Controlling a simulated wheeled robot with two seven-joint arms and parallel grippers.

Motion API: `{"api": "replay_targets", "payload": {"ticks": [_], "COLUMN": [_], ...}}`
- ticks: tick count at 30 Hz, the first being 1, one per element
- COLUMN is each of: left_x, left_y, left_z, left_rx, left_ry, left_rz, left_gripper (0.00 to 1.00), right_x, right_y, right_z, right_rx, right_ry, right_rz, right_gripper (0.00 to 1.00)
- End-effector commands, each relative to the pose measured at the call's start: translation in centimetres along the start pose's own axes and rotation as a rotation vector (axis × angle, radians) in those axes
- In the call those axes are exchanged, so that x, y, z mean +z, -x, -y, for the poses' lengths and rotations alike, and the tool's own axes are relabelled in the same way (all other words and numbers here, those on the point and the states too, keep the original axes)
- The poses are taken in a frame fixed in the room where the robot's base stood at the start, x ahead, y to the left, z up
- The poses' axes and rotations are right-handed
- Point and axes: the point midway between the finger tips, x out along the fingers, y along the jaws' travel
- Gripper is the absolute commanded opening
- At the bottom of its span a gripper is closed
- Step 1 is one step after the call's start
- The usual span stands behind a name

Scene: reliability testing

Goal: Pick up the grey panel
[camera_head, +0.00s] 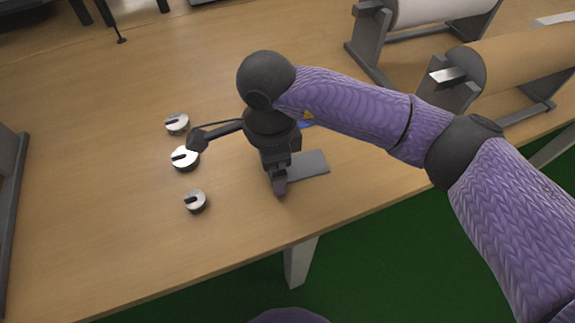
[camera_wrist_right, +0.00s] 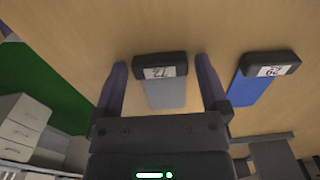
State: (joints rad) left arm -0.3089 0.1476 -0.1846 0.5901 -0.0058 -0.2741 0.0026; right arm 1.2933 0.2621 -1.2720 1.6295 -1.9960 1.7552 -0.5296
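The grey panel (camera_head: 308,165) lies flat on the wooden table, partly hidden behind my right gripper (camera_head: 279,186) in the head view. In the right wrist view the grey panel (camera_wrist_right: 166,95) has a black end block with a white number label. My right gripper (camera_wrist_right: 161,64) is open, with one finger on each side of the panel and visible gaps between. I cannot tell its exact height above the panel. My left gripper is not in view.
A blue panel (camera_wrist_right: 246,91) with a black labelled end lies right of the grey one in the wrist view. Three slotted metal discs (camera_head: 185,158) sit left of my right gripper. Large rolls on stands (camera_head: 520,72) are at the upper right. The table's front edge is close.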

Motion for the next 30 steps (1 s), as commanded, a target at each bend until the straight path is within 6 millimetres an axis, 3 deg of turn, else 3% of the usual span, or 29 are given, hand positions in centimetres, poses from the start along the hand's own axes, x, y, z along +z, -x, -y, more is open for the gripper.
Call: {"api": "replay_targets", "payload": {"ticks": [1,2,10,17,24,30], "left_x": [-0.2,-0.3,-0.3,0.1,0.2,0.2], "left_y": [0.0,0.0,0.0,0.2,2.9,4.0], "left_z": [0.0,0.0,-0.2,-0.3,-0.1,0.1], "left_rx": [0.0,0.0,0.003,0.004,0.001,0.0], "left_ry": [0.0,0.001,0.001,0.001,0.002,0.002], "left_rz": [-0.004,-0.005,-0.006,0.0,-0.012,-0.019], "left_gripper": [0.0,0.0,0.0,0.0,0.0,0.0], "right_x": [0.0,0.0,0.0,0.0,0.0,0.0], "right_y": [0.0,0.0,0.0,0.4,6.6,9.9], "right_z": [0.0,0.0,0.0,0.0,0.1,0.0], "right_rx": [0.0,0.0,0.0,-0.001,-0.007,-0.003], "right_ry": [0.0,0.0,0.0,0.0,0.0,-0.001], "right_rz": [0.0,0.0,0.0,0.0,-0.002,-0.001], "right_gripper": [0.81,0.75,0.17,0.15,0.15,0.15]}}
